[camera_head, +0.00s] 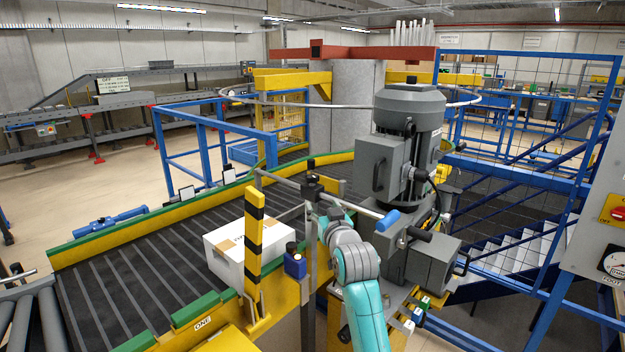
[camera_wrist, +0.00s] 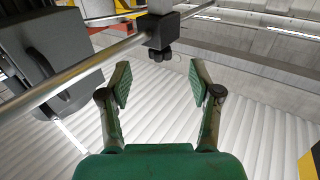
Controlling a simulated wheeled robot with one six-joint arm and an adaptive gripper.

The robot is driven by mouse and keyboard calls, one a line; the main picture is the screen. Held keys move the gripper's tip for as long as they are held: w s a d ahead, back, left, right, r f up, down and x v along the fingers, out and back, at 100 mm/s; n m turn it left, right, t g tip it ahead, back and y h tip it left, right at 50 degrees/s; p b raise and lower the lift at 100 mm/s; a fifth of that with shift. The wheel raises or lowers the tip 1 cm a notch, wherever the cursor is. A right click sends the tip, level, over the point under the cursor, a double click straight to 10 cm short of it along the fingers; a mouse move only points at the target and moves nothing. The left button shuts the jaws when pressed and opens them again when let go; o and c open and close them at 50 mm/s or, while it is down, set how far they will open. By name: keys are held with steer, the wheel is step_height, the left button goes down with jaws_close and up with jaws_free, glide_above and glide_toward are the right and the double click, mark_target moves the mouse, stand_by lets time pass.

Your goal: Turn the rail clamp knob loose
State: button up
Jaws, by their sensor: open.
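The rail clamp is a black block (camera_head: 312,187) on a thin metal rail (camera_head: 345,202). In the wrist view the clamp block (camera_wrist: 163,30) sits on the same rail, with its small dark knob (camera_wrist: 160,54) on the side facing me. My gripper (camera_wrist: 160,80) has its two green-padded fingers spread apart. The knob appears ahead of the gap between the fingertips, and nothing is held. In the head view my gripper (camera_head: 322,212) is close below and to the right of the clamp, partly hidden by my arm.
A white carton (camera_head: 228,262) lies on the dark slatted conveyor (camera_head: 120,285). A yellow-black striped post (camera_head: 254,245) and a blue sensor box (camera_head: 295,265) stand left of my arm. A grey motor unit (camera_head: 405,150) and a blue-tipped lever (camera_head: 388,220) are close on the right.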

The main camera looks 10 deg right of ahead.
mark_target(314, 179)
steer(key=w+r, duration=0.1)
steer(key=w, duration=0.3)
steer(key=w+r, duration=0.1)
steer(key=w, duration=0.3)
steer(key=w+r, duration=0.1)
steer(key=w, duration=0.3)
steer(key=shift+w+r, duration=0.2)
steer(key=shift+r, duration=0.2)
steer(key=c, duration=1.2)
